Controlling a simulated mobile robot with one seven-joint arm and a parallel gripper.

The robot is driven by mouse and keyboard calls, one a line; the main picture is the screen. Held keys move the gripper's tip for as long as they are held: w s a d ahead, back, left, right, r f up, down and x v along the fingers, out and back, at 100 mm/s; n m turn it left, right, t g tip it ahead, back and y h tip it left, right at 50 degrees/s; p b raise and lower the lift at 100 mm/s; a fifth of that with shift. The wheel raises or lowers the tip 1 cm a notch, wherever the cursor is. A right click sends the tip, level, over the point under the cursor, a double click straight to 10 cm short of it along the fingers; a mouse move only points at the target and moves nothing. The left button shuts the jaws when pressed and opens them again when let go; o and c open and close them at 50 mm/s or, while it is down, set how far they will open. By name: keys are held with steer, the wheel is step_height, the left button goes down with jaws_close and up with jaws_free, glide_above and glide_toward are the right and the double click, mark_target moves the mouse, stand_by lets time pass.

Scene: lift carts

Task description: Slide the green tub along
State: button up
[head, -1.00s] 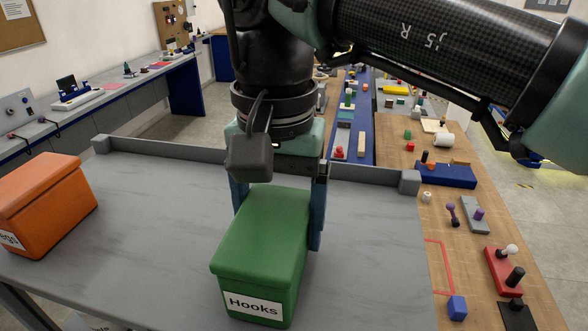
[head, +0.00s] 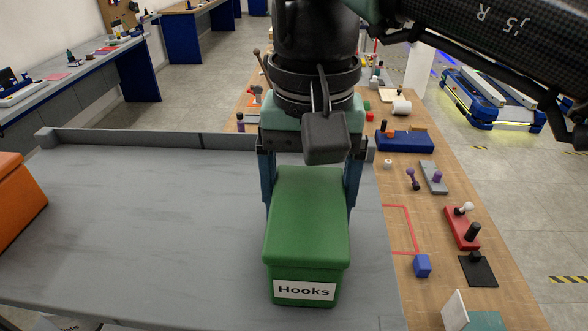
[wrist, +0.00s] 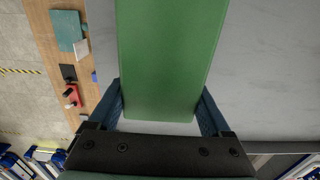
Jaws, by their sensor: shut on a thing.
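The green tub (head: 308,215) has a lid and a white "Hooks" label on its near end. It stands upright on the grey cart top (head: 150,215), close to the cart's right edge. My gripper (head: 311,190) is shut on the tub, with one blue finger along each long side near its far end. In the wrist view the green lid (wrist: 168,60) lies between the two fingers (wrist: 160,108). The tub's far end is partly hidden by my wrist in the head view.
An orange tub (head: 15,205) stands at the cart's left. A low rail (head: 130,140) runs along the cart's far edge. The cart's middle is clear.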

steer(key=shift+d, duration=0.1)
steer(key=o, duration=1.5)
